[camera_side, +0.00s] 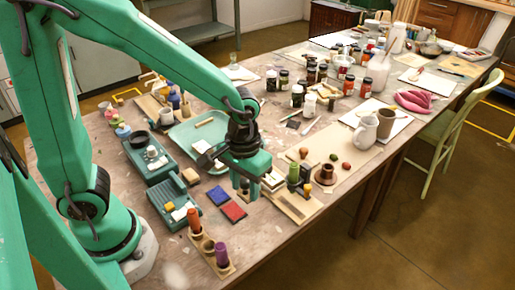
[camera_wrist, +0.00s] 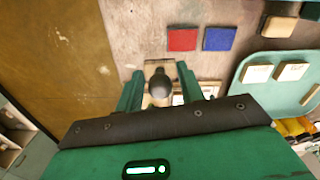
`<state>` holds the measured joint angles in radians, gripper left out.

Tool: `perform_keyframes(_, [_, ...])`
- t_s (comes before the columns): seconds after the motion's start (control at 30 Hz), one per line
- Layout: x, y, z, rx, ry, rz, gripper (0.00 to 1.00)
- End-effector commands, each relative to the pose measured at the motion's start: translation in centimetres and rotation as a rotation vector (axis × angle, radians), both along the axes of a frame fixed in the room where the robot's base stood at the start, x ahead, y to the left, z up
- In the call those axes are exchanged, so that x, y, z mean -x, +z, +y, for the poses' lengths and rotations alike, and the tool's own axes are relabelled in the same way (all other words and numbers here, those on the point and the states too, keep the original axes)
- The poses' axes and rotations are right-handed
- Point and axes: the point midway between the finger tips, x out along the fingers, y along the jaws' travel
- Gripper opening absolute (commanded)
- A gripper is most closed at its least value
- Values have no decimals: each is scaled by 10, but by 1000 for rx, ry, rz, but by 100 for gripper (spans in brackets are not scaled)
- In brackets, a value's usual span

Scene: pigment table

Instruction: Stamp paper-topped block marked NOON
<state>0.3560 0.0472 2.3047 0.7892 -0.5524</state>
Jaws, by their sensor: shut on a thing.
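My gripper (camera_wrist: 158,82) is shut on a dark round-topped piece (camera_wrist: 160,86), which looks like a stamp handle. In the side view my gripper (camera_side: 244,190) points down near the table's front edge, right of the red ink pad (camera_side: 233,211) and blue ink pad (camera_side: 218,195). Both pads also show in the wrist view, red (camera_wrist: 182,39) and blue (camera_wrist: 219,38). Two pale-topped blocks (camera_wrist: 257,73) (camera_wrist: 291,71) lie in the green tray (camera_wrist: 240,86). I cannot read any marking NOON.
A wooden rack (camera_side: 208,243) with an orange-topped and a purple-topped piece stands at the front. A board (camera_side: 297,208) with a green-topped piece (camera_side: 293,173) is right of my gripper. Green trays stand left; jars and a pitcher (camera_side: 366,132) stand farther back.

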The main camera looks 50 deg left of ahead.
Motion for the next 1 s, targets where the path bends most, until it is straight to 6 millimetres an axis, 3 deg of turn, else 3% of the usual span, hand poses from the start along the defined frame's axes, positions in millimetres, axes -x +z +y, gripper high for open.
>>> perform_keyframes(0.3, [-2,-8,64,0,8,1,23])
perform_keyframes(0.5, [3,-12,95,0,6,0,23])
perform_keyframes(0.7, [7,-14,112,0,2,0,23])
perform_keyframes(1.0, [8,-15,115,0,-1,0,23])
